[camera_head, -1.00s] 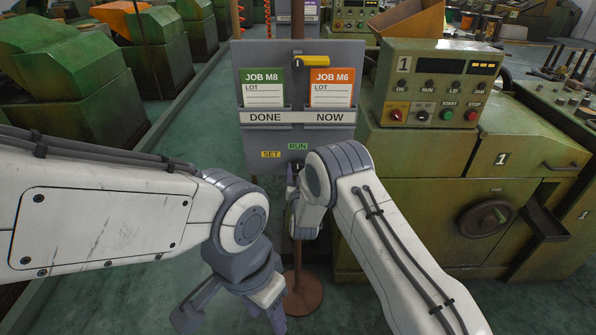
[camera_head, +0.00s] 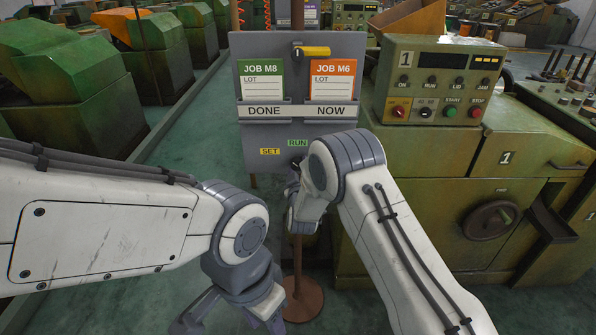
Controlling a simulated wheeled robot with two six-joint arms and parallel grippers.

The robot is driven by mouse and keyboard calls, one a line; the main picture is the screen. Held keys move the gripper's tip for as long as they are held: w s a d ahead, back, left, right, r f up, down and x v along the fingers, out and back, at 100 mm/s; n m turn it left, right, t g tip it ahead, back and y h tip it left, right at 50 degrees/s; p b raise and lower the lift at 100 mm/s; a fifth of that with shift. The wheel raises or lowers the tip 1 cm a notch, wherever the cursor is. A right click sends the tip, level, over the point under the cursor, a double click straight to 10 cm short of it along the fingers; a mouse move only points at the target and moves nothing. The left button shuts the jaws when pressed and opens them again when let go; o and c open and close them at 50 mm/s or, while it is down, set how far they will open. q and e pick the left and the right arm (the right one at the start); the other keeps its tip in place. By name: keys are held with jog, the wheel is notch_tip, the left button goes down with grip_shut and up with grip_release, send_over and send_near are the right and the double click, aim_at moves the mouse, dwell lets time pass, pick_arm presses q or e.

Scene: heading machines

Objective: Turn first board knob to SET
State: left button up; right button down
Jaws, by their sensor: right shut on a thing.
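The grey board (camera_head: 251,138) stands ahead on a post, with a green JOB M8 card (camera_head: 262,80) over DONE and an orange JOB M6 card (camera_head: 332,80) over NOW. Below them are a yellow SET label (camera_head: 270,152) and a green RUN label (camera_head: 298,143). My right gripper (camera_head: 293,188) is at the board's lower part, just under RUN, shut on the knob there. The knob is mostly hidden by the gripper and wrist, so its pointing direction cannot be read. My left gripper (camera_head: 235,316) is low in front, open and empty, apart from the board.
A yellow lever (camera_head: 312,51) sits at the board's top. A green machine (camera_head: 455,190) marked 1, with a control box (camera_head: 440,80), stands close at right. The board's round brown base (camera_head: 304,300) is on the floor. Free green floor (camera_head: 190,165) lies to the left.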

jog(key=shift+n, duration=1.1)
jog(key=shift+c, duration=1.3)
grip_release()
jog(key=shift+b, duration=0.3)
jog(key=s+b, duration=0.1)
jog(key=s, duration=0.9)
jog(key=shift+s+d+r+b, duration=0.15)
jog(key=shift+s+r+b, duration=0.1)
jog(key=shift+r+b, duration=0.05)
